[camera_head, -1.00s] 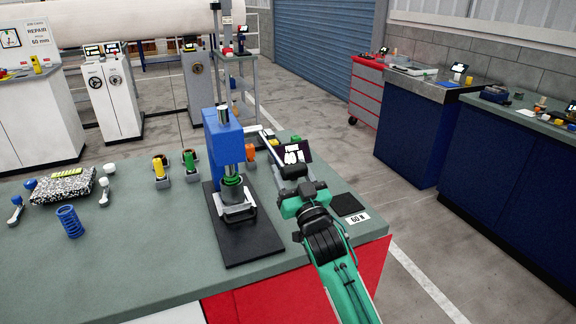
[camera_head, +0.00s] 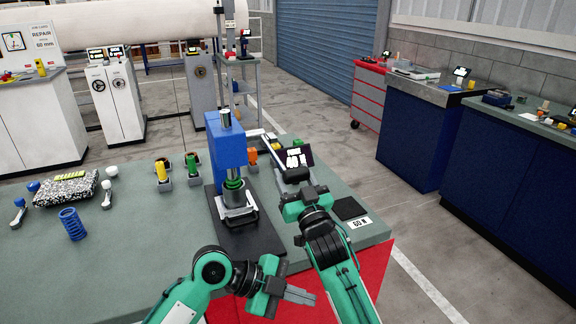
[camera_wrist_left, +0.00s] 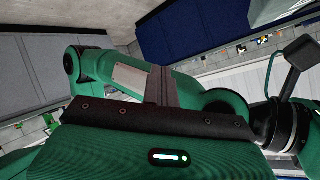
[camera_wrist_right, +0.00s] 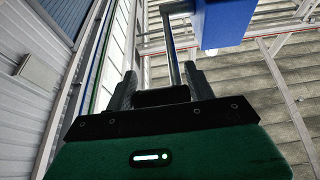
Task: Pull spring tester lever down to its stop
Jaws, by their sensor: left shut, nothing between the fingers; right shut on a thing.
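The spring tester (camera_head: 227,148) is a blue press on a black base near the bench's front edge. A green spring (camera_head: 234,188) stands upright under its ram. The lever (camera_head: 270,153) is a thin metal rod slanting down and right from the press head. My right gripper (camera_head: 288,181) is shut on the lever's end, right of the press. In the right wrist view the lever rod (camera_wrist_right: 170,48) rises from between the fingers (camera_wrist_right: 163,92); the blue press head is above right. My left gripper (camera_head: 302,296) is shut and empty, low in front of the bench.

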